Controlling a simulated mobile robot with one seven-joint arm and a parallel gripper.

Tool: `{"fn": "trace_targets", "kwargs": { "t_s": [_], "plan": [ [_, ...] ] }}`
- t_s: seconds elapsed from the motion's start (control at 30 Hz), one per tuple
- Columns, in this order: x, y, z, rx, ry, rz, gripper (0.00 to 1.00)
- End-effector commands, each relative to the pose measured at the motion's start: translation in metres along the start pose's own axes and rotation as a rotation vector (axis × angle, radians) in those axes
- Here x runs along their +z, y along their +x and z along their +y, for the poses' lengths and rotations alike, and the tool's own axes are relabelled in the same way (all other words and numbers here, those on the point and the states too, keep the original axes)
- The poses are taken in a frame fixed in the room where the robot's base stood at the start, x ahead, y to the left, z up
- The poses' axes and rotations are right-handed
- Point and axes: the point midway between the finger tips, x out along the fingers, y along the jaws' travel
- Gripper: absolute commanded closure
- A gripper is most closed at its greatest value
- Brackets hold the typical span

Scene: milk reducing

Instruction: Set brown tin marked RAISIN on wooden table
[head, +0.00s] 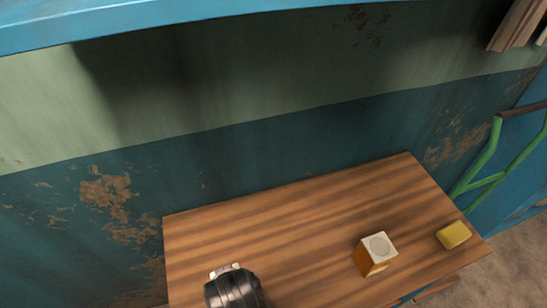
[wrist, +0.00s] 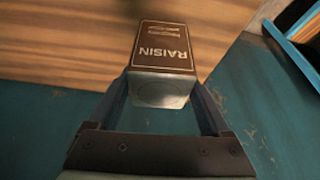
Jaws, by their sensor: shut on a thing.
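The brown tin marked RAISIN (wrist: 166,45) is between the two fingers of my gripper (wrist: 160,86) in the wrist view. My gripper is shut on it, and its pale metal end faces the camera. The wooden table (head: 290,215) shows in the head view, and its striped top (wrist: 65,40) fills the upper part of the wrist view behind the tin. I cannot tell whether the tin touches the table. In the head view my dark wrist (head: 234,289) is over the left front part of the table, and the tin is not clearly visible there.
An orange-sided box with a pale top (head: 375,252) stands on the right part of the table. A yellow block (head: 454,235) lies near the right edge. A green metal frame (head: 488,158) stands beyond that edge. The middle of the tabletop is clear.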

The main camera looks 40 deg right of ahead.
Motion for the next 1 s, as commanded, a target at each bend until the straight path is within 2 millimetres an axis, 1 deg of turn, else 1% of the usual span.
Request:
{"fn": "trace_targets", "kwargs": {
  "t_s": [0.03,0.1,0.2,0.3,0.47,0.57,0.7,0.8,1.0],
  "plan": [
    [-0.007,-0.007,0.013,0.012,0.030,0.004,0.99],
    [-0.012,-0.010,0.025,0.024,0.055,0.005,0.99],
    [-0.016,-0.012,0.039,0.037,0.079,0.005,0.99],
    [-0.017,-0.013,0.046,0.044,0.091,0.006,0.99],
    [-0.017,-0.012,0.048,0.047,0.094,0.006,0.99],
    [-0.013,-0.004,0.047,0.046,0.093,0.002,0.99],
    [-0.003,0.019,0.047,0.046,0.093,0.000,0.99],
    [0.002,0.033,0.047,0.046,0.093,0.002,0.99],
    [0.009,0.051,0.048,0.046,0.093,0.003,0.99]
  ]
}}
